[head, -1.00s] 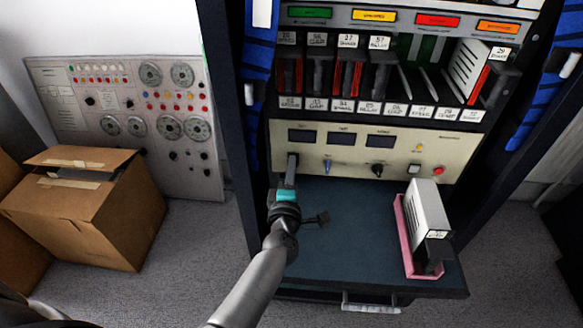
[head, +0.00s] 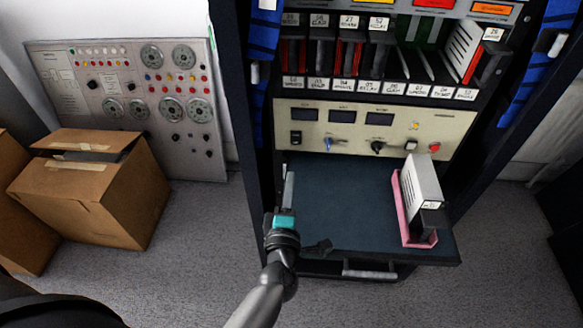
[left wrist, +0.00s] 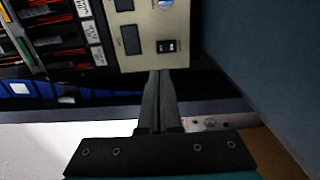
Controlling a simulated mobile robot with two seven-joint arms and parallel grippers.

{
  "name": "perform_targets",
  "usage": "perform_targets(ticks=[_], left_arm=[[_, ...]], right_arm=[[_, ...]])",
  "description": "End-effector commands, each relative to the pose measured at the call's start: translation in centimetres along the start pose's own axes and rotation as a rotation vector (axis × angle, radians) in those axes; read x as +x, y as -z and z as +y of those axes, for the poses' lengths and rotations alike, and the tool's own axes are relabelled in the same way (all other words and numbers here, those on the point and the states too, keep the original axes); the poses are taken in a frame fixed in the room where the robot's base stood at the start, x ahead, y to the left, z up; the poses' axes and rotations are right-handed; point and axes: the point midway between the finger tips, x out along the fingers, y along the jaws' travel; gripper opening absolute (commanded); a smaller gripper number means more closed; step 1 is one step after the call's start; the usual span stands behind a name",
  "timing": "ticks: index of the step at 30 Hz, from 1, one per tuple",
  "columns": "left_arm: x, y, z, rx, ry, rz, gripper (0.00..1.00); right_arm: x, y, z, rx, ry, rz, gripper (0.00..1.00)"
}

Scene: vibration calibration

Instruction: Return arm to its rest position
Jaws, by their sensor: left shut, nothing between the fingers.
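My left arm comes up from the bottom of the head view. Its gripper (head: 290,188) is over the left edge of the pulled-out dark shelf (head: 340,215), below the beige control panel (head: 365,130). The fingers are shut with nothing between them. In the left wrist view the closed fingers (left wrist: 160,95) point at the panel, near a black rocker switch (left wrist: 166,46). The same switch (head: 296,138) shows in the head view, apart from the fingertips. My right gripper does not show.
A white-grey module (head: 424,185) stands in a pink tray (head: 405,215) on the shelf's right side. Cardboard boxes (head: 90,190) stand on the floor at left, before a grey dial panel (head: 130,100). The shelf's middle is clear.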

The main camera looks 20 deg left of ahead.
Motion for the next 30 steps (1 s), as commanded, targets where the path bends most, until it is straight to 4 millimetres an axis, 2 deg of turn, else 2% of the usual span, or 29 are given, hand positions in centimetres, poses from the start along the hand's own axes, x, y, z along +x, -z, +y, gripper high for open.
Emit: perform_targets(ticks=[6,23,26,30], left_arm=[[-1.0,0.0,0.0,0.001,0.001,-0.001,0.00],[-1.0,-0.1,0.0,0.006,0.001,-0.007,0.00],[-1.0,-0.8,0.4,0.041,0.005,-0.055,0.00],[-1.5,-3.1,1.0,0.169,0.023,-0.215,0.00]], right_arm=[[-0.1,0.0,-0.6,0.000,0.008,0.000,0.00],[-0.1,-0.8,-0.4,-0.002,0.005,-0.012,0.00],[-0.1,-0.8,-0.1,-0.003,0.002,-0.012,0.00],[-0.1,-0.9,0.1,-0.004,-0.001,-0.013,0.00]])
